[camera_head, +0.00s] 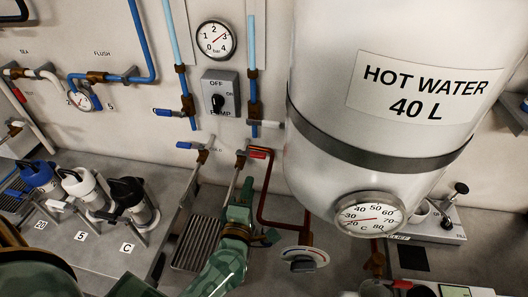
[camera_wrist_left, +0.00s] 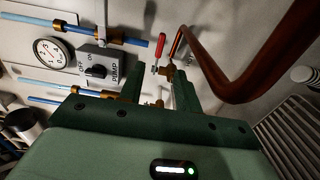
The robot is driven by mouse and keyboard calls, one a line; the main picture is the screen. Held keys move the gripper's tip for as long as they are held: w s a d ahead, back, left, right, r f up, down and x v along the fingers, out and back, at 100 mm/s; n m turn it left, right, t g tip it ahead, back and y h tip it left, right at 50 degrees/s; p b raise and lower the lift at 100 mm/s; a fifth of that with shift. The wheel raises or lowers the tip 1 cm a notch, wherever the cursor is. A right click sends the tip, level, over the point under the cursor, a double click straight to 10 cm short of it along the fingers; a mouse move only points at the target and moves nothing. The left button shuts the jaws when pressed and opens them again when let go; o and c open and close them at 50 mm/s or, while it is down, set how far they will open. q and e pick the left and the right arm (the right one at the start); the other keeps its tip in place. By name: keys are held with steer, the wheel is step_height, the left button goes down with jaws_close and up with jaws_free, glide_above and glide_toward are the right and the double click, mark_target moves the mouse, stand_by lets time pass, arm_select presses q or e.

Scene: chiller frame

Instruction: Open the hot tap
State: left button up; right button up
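The hot tap's red lever (camera_head: 257,153) sits on a brass body on the back wall, left of the white tank, with a copper pipe running down beside it. The red lever also shows in the left wrist view (camera_wrist_left: 175,45), above its brass body (camera_wrist_left: 167,72). My left gripper (camera_head: 241,182) is below the tap. In the wrist view its two green fingers (camera_wrist_left: 160,88) are spread apart, with the brass body just beyond and between their tips. Nothing is held, and contact cannot be told. The blue-levered tap (camera_head: 185,146) is to the left. My right gripper is not in view.
The white hot water tank (camera_head: 390,110) with its dial (camera_head: 370,215) stands close on the right. A pump switch (camera_head: 221,93) and pressure gauge (camera_head: 216,40) are above. A drain grate (camera_head: 197,243) is below; several filter canisters (camera_head: 80,184) stand left.

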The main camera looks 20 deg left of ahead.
mark_target(258, 158)
arm_select(q)
steer(key=b+x, duration=0.1)
steer(key=x, duration=1.2)
steer(key=shift+w+f, duration=0.1)
steer(key=shift+w, duration=0.1)
steer(key=shift+s, duration=0.1)
jaws_close()
